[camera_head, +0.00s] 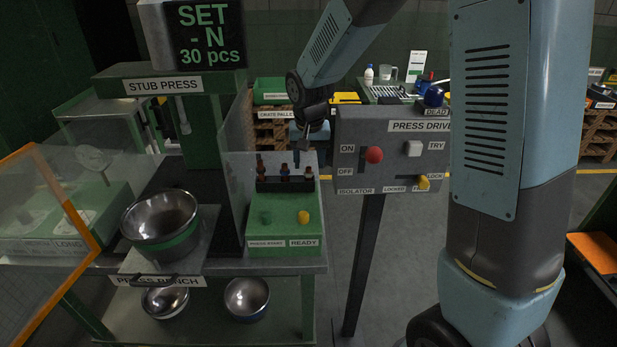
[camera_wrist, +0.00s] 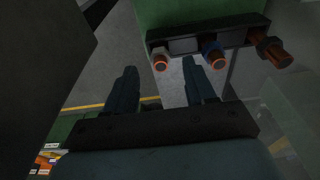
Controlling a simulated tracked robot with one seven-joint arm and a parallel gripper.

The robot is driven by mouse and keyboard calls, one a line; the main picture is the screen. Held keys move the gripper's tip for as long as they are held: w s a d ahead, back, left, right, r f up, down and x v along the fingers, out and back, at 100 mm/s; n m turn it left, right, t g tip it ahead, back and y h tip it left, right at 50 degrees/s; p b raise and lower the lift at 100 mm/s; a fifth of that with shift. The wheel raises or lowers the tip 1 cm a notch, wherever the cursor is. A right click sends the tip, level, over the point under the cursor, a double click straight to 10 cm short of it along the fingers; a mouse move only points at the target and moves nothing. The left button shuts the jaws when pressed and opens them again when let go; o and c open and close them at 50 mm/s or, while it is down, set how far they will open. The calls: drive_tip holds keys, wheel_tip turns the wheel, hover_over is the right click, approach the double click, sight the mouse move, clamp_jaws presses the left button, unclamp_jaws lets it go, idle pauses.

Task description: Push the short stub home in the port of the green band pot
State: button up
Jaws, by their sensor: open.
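The green band pot (camera_head: 165,228) is a steel bowl with a green stripe, sitting tilted on the press bench under the stub press. I cannot make out its port or any stub in it. Which is the short stub is not certain. My gripper (camera_head: 303,160) is over the right part of the rack, empty, its fingers (camera_wrist: 160,72) spread apart.
A clear guard (camera_head: 235,190) stands between pot and rack. A green box (camera_head: 285,228) carries green and yellow buttons. The grey press drive panel (camera_head: 390,150) on a post stands right of the bench. Two bowls (camera_head: 246,297) (camera_head: 165,300) lie on the lower shelf. An orange-edged panel (camera_head: 65,200) is at left.

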sight(309, 167)
drive_tip(key=shift+w+f, duration=0.15)
drive_tip(key=shift+f, duration=0.75)
drive_tip(key=shift+w+f, duration=0.1)
drive_tip(key=shift+f, duration=0.75)
drive_tip(key=shift+c, duration=0.3)
clamp_jaws()
